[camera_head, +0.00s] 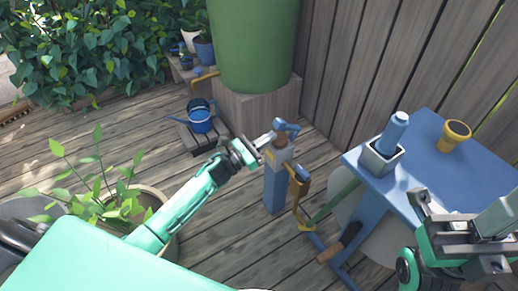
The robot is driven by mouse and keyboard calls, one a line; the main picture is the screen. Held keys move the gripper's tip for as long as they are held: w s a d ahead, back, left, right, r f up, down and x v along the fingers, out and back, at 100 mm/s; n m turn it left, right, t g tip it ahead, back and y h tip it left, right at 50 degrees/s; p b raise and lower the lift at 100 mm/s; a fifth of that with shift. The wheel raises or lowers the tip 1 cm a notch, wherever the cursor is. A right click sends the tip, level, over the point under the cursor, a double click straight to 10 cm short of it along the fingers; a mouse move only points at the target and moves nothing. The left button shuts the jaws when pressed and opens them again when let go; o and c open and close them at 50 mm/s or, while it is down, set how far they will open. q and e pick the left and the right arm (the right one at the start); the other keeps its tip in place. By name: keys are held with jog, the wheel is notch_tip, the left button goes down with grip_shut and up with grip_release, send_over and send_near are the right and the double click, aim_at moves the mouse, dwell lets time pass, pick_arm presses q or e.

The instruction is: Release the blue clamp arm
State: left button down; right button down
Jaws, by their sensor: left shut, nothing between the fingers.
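A blue post (276,190) stands upright on the deck at the centre, with a metal and wood-coloured head on top. A small blue clamp arm (287,127) sits at the top of this head, tilted. My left gripper (267,141) comes in from the left and is shut and empty. Its tips are right beside the head, just left of and below the clamp arm. I cannot tell whether they touch it. My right gripper (462,229) is at the lower right, over the blue table's near side; its finger opening is unclear.
A blue table (462,165) at the right carries a blue-handled item in a square metal holder (383,157) and a yellow cup (453,136). A yellow-brown bent handle (302,200) is beside the post. A blue watering can (200,118) and potted plant (110,195) stand left.

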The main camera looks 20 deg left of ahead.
pick_arm(q)
jog(key=shift+w+d+r, duration=0.15)
jog(key=shift+w+r, duration=0.05)
jog(key=shift+r, duration=0.25)
